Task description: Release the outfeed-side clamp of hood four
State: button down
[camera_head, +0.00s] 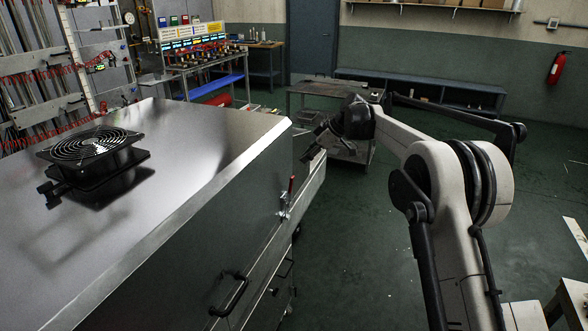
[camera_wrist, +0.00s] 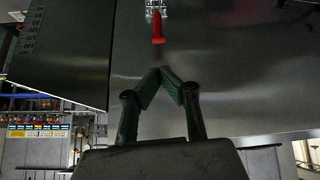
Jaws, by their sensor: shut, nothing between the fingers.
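A clamp with a red handle (camera_head: 291,185) sits on the near side of a large steel hood (camera_head: 205,170), by its far end. The handle stands up in the head view. In the wrist view the red handle (camera_wrist: 157,28) hangs from a bright metal bracket (camera_wrist: 155,5) at the top edge. My gripper (camera_head: 306,155) is beyond the clamp, past the hood's far corner. In the wrist view my gripper (camera_wrist: 160,72) is shut and empty, its tips together, with a gap to the handle. No hood number is readable.
A black fan (camera_head: 92,150) sits on the hood top. A black grab handle (camera_head: 230,294) sticks out from the hood's side. A low table (camera_head: 320,88) stands behind my gripper. The green floor to the right is mostly clear.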

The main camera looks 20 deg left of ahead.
jog(key=p, duration=0.1)
send_over(290, 190)
jog(key=f, duration=0.7)
jog(key=shift+w+a+f, duration=0.2)
jog(key=shift+w+f, duration=0.05)
